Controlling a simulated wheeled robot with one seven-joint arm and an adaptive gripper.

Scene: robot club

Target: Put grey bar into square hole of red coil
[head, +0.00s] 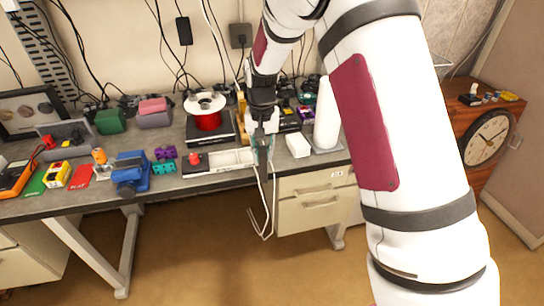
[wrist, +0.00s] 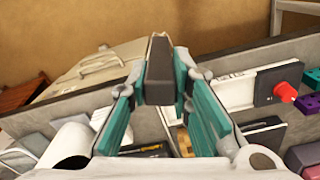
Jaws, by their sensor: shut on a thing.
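My gripper (head: 262,145) points down at the front edge of the workbench. In the wrist view its teal-lined fingers (wrist: 158,80) are closed around a dark grey bar (wrist: 158,82). The grey bar (head: 264,172) hangs below the fingers in the head view, in front of the bench edge. The red coil (head: 207,122) is a spool with a white top flange, standing on a black box left of and behind my gripper. A dark opening shows in its top; I cannot tell its shape. The bar is apart from the coil.
A white tray (head: 230,159) with a red knob (head: 194,158) lies left of my gripper. A white cylinder (head: 326,117) and white box (head: 298,146) stand right. Blue (head: 130,172) and purple (head: 164,152) parts lie farther left. Pale cables hang before the drawers (head: 317,196).

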